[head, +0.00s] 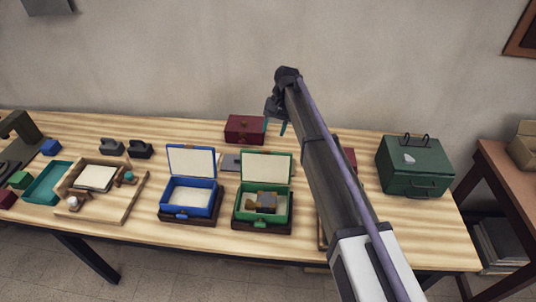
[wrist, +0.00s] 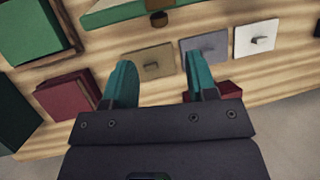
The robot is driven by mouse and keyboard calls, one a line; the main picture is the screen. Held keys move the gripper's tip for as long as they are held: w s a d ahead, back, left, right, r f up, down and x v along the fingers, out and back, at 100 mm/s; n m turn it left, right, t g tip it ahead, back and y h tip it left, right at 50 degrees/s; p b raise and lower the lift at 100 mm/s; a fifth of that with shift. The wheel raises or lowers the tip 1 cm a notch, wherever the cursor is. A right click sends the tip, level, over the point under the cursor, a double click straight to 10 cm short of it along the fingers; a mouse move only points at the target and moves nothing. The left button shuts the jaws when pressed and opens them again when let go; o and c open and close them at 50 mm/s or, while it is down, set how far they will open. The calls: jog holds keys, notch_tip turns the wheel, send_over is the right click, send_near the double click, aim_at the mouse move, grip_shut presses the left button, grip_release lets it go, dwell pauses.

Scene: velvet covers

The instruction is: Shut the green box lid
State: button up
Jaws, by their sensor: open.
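The green box (head: 263,219) stands on the table with its lid (head: 266,168) raised at the back, cream inside face showing. Small brown and grey blocks (head: 262,202) lie in it. My gripper (head: 275,126) is above the table, behind the raised lid and apart from it. In the wrist view my gripper (wrist: 161,68) has its teal fingers spread, with nothing between them. A green panel with a brown fitting (wrist: 135,10) at the top edge of that view is cut off; it looks like the back of the green lid.
An open blue box (head: 188,198) stands left of the green box. A closed dark red box (head: 245,128) is behind. A dark green case (head: 414,166) stands at right. Tan, grey and white plates (wrist: 207,46) show in the wrist view. My arm hides the table right of the green box.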

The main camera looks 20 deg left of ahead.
aim_at(268, 153)
jog(key=b+x, duration=0.8)
jog(key=x, duration=0.2)
jog(key=shift+w, duration=0.1)
jog(key=shift+r, duration=0.1)
jog(key=shift+c, duration=0.4)
grip_shut()
